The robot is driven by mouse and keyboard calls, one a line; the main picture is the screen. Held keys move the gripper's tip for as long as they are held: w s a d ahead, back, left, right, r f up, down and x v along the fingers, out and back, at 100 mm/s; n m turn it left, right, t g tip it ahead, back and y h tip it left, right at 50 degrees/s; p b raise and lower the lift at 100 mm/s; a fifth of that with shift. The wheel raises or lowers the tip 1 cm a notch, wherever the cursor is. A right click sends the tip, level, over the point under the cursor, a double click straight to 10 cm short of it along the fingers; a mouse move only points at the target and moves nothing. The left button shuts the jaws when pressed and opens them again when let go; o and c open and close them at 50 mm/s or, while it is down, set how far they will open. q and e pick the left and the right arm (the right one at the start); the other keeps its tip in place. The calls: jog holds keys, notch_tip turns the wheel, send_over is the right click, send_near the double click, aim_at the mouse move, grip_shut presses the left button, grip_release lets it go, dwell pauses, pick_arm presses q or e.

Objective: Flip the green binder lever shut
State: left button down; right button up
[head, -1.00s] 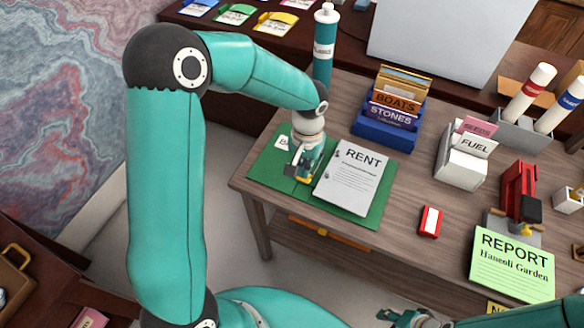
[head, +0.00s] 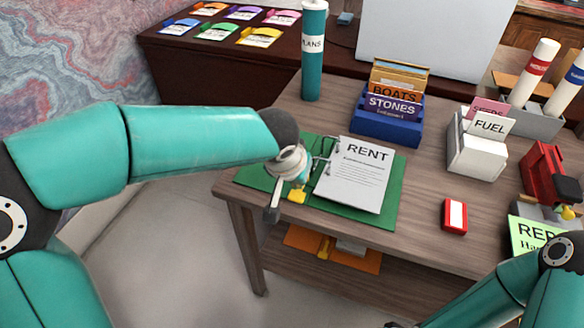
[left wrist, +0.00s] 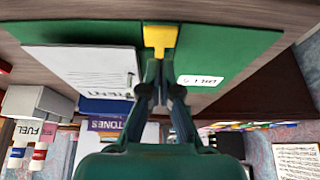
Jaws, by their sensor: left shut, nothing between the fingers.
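The green binder (head: 362,218) lies open and flat on the desk, with a RENT sheet (head: 355,172) on its right side. It also shows in the left wrist view (left wrist: 225,48). Its metal rings (head: 322,152) stand up beside the sheet. The yellow lever (head: 296,196) is at the binder's middle, by its front edge; it also shows in the left wrist view (left wrist: 160,40). My left gripper (left wrist: 163,64) is shut and empty, with its fingertips right at the yellow lever; I cannot tell whether they touch. My right gripper is out of view.
A white card holder (head: 475,155), a red-and-white block (head: 454,217) and a red stapler-like device (head: 545,172) are to the right. Bare desk lies between binder and block.

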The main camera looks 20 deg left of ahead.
aim_at(298, 195)
pick_arm(q)
jog(key=shift+d+r, duration=0.1)
jog(key=shift+r, duration=0.05)
jog(key=shift+w+d+r+p, duration=0.1)
jog(key=shift+w+p, duration=0.2)
jog(key=shift+w, duration=0.55)
jog(key=shift+r, duration=0.1)
jog(key=shift+r+p, duration=0.3)
jog(key=s+p+v, duration=0.1)
jog(key=p+v, duration=0.1)
jog(key=v, duration=1)
jog(key=shift+s+f, duration=0.3)
jog(key=shift+s, duration=0.1)
